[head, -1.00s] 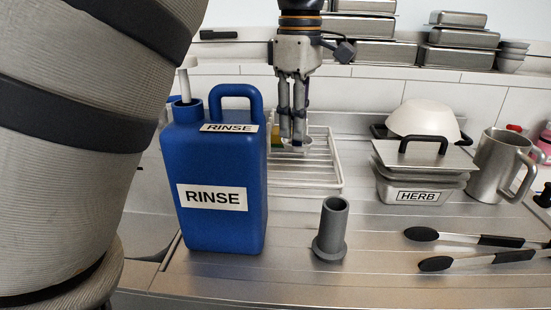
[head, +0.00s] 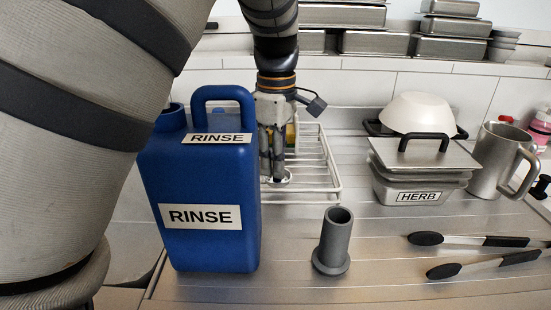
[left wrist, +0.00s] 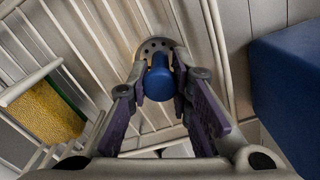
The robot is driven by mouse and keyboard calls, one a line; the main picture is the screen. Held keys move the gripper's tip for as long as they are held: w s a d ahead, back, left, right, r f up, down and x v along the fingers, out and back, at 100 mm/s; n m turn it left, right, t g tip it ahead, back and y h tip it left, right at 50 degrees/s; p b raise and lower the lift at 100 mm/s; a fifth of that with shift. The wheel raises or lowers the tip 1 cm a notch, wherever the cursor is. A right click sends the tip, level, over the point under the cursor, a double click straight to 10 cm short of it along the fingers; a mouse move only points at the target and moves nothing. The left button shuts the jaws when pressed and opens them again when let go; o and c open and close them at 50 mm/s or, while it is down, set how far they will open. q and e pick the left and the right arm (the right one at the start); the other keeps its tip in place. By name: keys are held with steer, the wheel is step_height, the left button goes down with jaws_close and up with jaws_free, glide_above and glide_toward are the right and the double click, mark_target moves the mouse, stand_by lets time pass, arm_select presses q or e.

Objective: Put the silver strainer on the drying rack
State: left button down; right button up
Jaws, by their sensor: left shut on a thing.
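The silver strainer (left wrist: 157,46) is a small perforated metal disc with a blue knob (left wrist: 159,80). My left gripper (left wrist: 159,93) is shut on the knob, one finger on each side. In the head view the gripper (head: 273,170) points down over the left part of the white wire drying rack (head: 335,175), behind the blue RINSE jug. The strainer's silver rim (head: 283,179) shows at its fingertips. The rack's bars (left wrist: 95,60) lie below the strainer in the left wrist view; I cannot tell whether it touches them. My right gripper is not in view.
The blue RINSE jug (head: 205,225) stands close in front of the rack. A yellow-green sponge (left wrist: 45,108) sits in the rack. A grey cylinder (head: 335,240), a HERB container (head: 420,185), a metal pitcher (head: 490,165) and tongs (head: 485,265) stand or lie to the right.

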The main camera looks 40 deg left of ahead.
arm_select(q)
steer(key=c, duration=1.5)
jaws_free()
steer(key=shift+f, duration=0.1)
steer(key=shift+o, duration=0.2)
step_height(320, 180, up, 12)
